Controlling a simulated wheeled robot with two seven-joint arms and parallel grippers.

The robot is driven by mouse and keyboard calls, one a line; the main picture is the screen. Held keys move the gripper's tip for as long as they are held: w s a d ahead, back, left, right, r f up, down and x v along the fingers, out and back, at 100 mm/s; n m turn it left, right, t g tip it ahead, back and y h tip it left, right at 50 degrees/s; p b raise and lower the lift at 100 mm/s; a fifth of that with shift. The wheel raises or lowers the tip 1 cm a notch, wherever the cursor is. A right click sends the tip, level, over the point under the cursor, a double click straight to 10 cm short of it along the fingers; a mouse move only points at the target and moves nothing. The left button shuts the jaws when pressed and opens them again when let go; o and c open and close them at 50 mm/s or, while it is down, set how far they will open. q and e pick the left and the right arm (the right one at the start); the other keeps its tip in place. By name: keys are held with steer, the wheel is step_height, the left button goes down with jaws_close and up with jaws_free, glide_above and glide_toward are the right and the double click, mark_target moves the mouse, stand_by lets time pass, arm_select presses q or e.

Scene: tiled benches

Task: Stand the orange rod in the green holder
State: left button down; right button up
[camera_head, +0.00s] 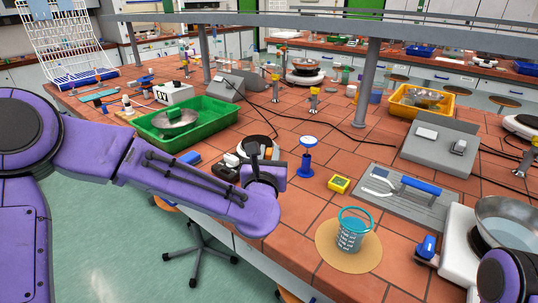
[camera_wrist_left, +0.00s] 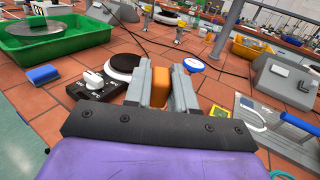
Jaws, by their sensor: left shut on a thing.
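My left gripper (camera_head: 264,152) hangs over the bench near its front edge. In the left wrist view its fingers (camera_wrist_left: 160,92) are shut on the orange rod (camera_wrist_left: 159,87), seen as a short orange block between them. In the head view I cannot make out the rod. My right gripper is not in view.
A black-topped hotplate (camera_wrist_left: 124,65) lies just behind the gripper. A blue stand (camera_head: 307,157) and yellow box (camera_head: 339,184) are to its right. A green tray (camera_head: 215,122) is at left, a grey board (camera_head: 425,206) at right. Bare tiles lie between gripper and mat.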

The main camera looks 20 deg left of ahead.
arm_select(q)
steer(key=shift+f, duration=0.35)
steer(key=c, duration=0.9)
jaws_free()
steer(key=shift+o, duration=0.2)
steer(key=s+d+b, duration=0.2)
steer(key=s+b, duration=0.1)
steer(key=s, duration=0.7)
steer(key=shift+s+b, duration=0.2)
steer(key=shift+b, duration=0.1)
steer(key=shift+r, duration=0.1)
